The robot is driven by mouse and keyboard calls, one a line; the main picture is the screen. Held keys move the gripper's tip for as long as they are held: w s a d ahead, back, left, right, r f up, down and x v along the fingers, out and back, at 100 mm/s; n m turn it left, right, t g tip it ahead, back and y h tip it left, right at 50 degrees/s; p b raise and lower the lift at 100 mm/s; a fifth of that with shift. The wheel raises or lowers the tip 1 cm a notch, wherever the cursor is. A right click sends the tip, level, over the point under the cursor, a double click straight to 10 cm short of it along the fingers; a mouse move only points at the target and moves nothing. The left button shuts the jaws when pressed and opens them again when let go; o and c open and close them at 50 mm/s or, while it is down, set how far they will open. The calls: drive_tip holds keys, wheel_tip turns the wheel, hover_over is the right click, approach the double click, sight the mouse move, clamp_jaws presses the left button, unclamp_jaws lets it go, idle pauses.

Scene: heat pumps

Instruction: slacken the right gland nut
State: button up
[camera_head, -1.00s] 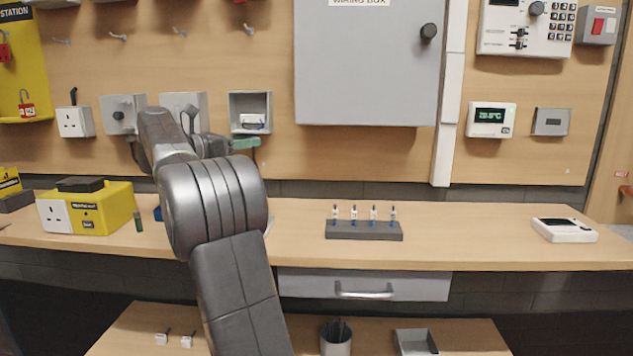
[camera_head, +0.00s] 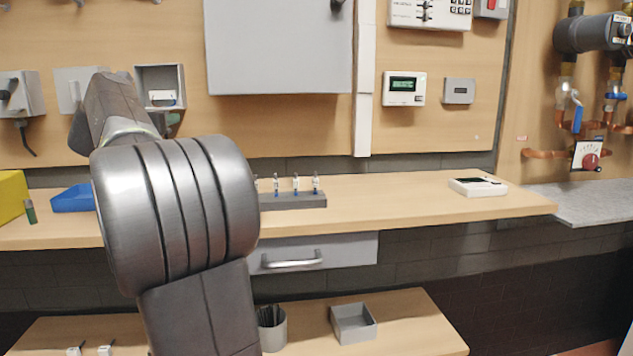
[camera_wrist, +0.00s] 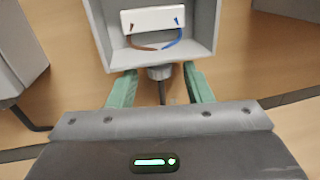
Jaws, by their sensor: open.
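The open grey box (camera_wrist: 205,45), with a white terminal block (camera_wrist: 153,19) and a brown and a blue wire, fills the top middle of the wrist view. A grey gland nut (camera_wrist: 159,73) sits under its bottom wall, with a dark cable (camera_wrist: 162,93) hanging from it. My gripper (camera_wrist: 159,79) is open, its green fingers on either side of the nut, with visible gaps. There my arm hides most of my gripper, and the nut cannot be made out.
Another grey box (camera_wrist: 14,50) with a black cable stands left of my gripper. Below the board is a bench (camera_head: 410,205) with a blue tray (camera_head: 73,198) and a rack of small parts (camera_head: 293,201). Pipes and a valve (camera_head: 577,112) are at the right.

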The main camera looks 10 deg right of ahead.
drive_tip(key=n+y+p, duration=0.1)
drive_tip(key=y+p, duration=0.1)
drive_tip(key=n+y+p, duration=0.1)
drive_tip(key=y, duration=0.1)
drive_tip(key=n+y+p, duration=0.2)
drive_tip(key=shift+d+r+p, duration=0.25)
drive_tip(key=shift+d+p, duration=0.1)
drive_tip(key=shift+d, duration=0.05)
drive_tip(key=y+p, duration=0.1)
drive_tip(key=p, duration=0.3)
drive_tip(key=n+y+p, duration=0.1)
drive_tip(key=p, duration=0.3)
drive_tip(key=n+y+p, duration=0.1)
drive_tip(key=p, duration=0.3)
drive_tip(key=shift+w+d+g+y, duration=0.15)
drive_tip(key=shift+d+g+y, duration=0.15)
drive_tip(key=shift+y, duration=0.1)
drive_tip(key=n+y+p, duration=0.1)
drive_tip(key=p, duration=0.3)
drive_tip(key=n+g+y+p, duration=0.1)
drive_tip(key=y+p, duration=0.1)
drive_tip(key=p, duration=0.3)
drive_tip(key=shift+d+n, duration=0.25)
drive_tip(key=shift+n, duration=0.05)
